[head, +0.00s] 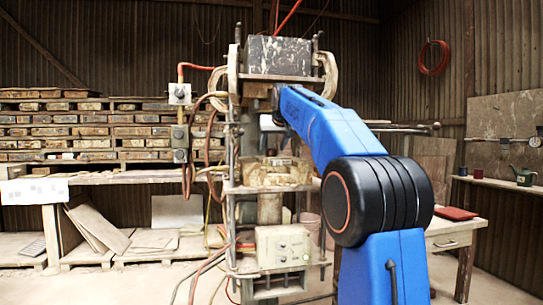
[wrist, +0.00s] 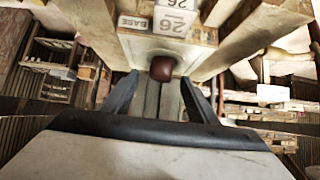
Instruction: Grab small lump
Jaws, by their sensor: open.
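The small lump (wrist: 162,68) is a reddish-brown rounded piece in the wrist view. It lies on a pale round patch of a block marked "BASE 26" (wrist: 133,44), just beyond my fingertips. My gripper (wrist: 160,82) is open and empty, its two dark fingers spread to the left and right of the line to the lump. I cannot tell whether the fingertips touch anything. In the head view my blue arm reaches into the tile press (head: 272,175); the lump cannot be made out there.
The press's heavy upper block (head: 278,56) hangs above the place where my arm reaches in. A control box (head: 282,246) is on its front. Stacked tile racks (head: 85,130) stand left; a wooden table with a red item (head: 455,214) stands right.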

